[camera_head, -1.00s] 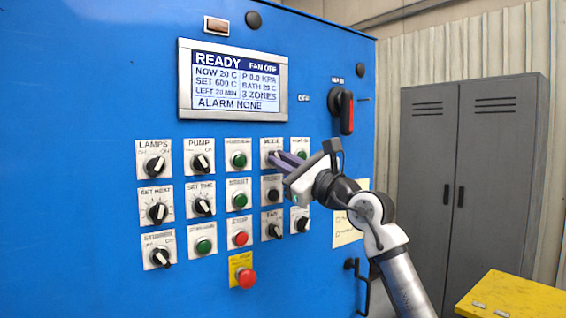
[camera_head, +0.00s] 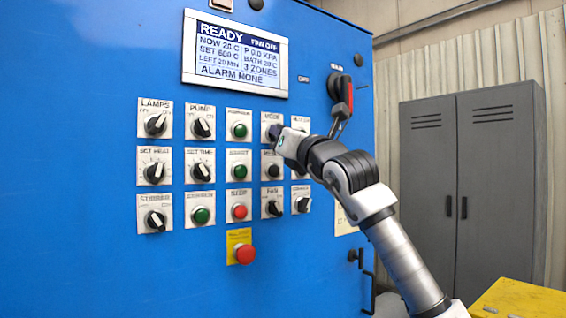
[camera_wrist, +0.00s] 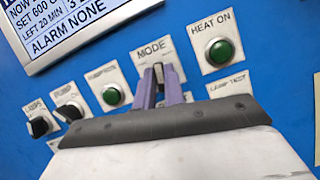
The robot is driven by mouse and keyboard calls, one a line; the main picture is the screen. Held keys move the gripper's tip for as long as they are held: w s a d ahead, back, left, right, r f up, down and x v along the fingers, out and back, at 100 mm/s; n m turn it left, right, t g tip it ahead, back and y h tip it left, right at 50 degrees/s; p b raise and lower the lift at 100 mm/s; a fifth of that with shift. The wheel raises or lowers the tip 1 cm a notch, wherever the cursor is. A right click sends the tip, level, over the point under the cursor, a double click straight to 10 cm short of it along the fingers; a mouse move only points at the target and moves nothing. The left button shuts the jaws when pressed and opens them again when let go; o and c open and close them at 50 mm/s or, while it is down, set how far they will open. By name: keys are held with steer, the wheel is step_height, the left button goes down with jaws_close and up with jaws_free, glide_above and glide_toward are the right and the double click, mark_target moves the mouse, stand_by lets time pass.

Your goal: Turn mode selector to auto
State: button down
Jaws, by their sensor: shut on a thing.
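The mode selector sits on a white plate labelled MODE (camera_head: 270,118) in the top row of the blue panel. In the wrist view the MODE plate (camera_wrist: 152,52) is straight ahead. My gripper (camera_head: 276,132) is at this selector, and its two purple fingers (camera_wrist: 160,80) are closed around the selector knob. The fingers cover most of the knob, so its pointer direction and the position marks cannot be read.
The green HEAT ON button (camera_wrist: 220,52) is close to the right of the fingers, and another green button (camera_head: 239,130) is to the left. The red emergency button (camera_head: 245,254) is lower down. A black-and-red rotary handle (camera_head: 342,90) is above my arm. Grey lockers (camera_head: 430,180) stand at the right.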

steer(key=shift+f+m+t+h+b, duration=0.1)
steer(key=shift+m+t+h+b, duration=0.1)
steer(key=shift+m+h+b, duration=0.85)
steer(key=shift+m+t+h+b, duration=0.2)
steer(key=shift+m+h+b, duration=0.15)
steer(key=shift+m+b, duration=1.25)
steer(key=shift+m, duration=0.25)
steer(key=c, duration=1.5)
jaws_free()
steer(key=b+v, duration=0.4)
steer(key=v, duration=0.9)
steer(key=shift+s+d, duration=0.15)
steer(key=shift+s, duration=0.25)
